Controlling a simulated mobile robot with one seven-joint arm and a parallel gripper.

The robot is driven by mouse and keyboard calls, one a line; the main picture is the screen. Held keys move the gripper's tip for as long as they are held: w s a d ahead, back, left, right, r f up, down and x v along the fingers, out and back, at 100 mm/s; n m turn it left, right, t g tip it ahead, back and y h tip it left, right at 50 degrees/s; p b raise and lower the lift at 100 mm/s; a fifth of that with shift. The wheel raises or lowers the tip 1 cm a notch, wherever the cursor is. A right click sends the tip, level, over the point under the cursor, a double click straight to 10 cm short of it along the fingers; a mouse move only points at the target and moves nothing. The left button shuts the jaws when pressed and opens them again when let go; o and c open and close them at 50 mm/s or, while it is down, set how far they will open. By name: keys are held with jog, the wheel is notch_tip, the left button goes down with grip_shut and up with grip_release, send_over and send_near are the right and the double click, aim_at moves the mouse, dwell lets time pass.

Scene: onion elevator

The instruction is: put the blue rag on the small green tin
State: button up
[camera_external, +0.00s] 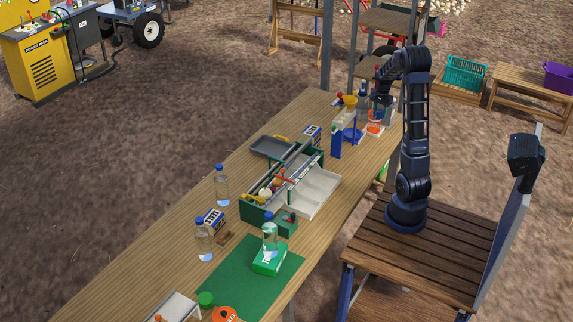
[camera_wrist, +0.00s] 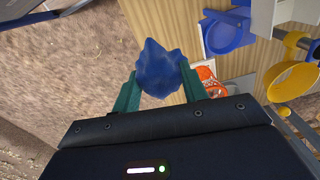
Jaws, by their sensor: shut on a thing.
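The blue rag (camera_wrist: 158,68) is a crumpled bundle between the two green fingers of my gripper (camera_wrist: 160,90) in the wrist view, and the fingers are shut on it. In the external view my gripper (camera_external: 381,94) is above the far end of the long wooden table, and I cannot make out the rag there. A green round lid or tin (camera_external: 206,299) stands at the near end of the table, by the green mat. I cannot tell for certain whether it is the small green tin.
An orange-and-white container (camera_external: 375,128) stands below my gripper, with a bottle (camera_external: 362,100) beside it. A yellow funnel (camera_external: 349,100) and blue stand (camera_external: 337,144) are close by. An open green toolbox (camera_external: 252,212) and several bottles crowd the table's middle. The green mat (camera_external: 230,280) has bare room.

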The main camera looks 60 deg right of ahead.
jog(key=r, duration=0.7)
jog(key=shift+w+r, duration=0.1)
jog(key=shift+w, duration=0.1)
jog(key=w+a+r+n, duration=0.1)
jog(key=w+a+n, duration=0.1)
jog(key=w+a, duration=0.6)
jog(key=w+a+r+n, duration=0.1)
jog(key=w+a, duration=0.2)
jog(key=w, duration=0.9)
jog(key=w+a+r+n, duration=0.1)
jog(key=w+a+n, duration=0.1)
jog(key=w+a, duration=0.65)
jog(key=w+a+n, duration=0.2)
jog(key=w+a, duration=0.4)
jog(key=a, duration=0.5)
jog(key=w+a+n, duration=0.1)
jog(key=w+a, duration=0.6)
jog(key=a, duration=0.4)
jog(key=w+a+n, duration=0.2)
jog(key=w+a, duration=0.4)
jog(key=a, duration=0.5)
jog(key=a+n, duration=0.3)
jog(key=a, duration=1.9)
jog(key=n, duration=0.6)
send_over(205, 298)
notch_tip(205, 298, down, 8)
notch_tip(205, 298, down, 20)
jog(key=shift+f, duration=0.2)
jog(key=shift+d+f, duration=0.1)
jog(key=shift+f, duration=0.3)
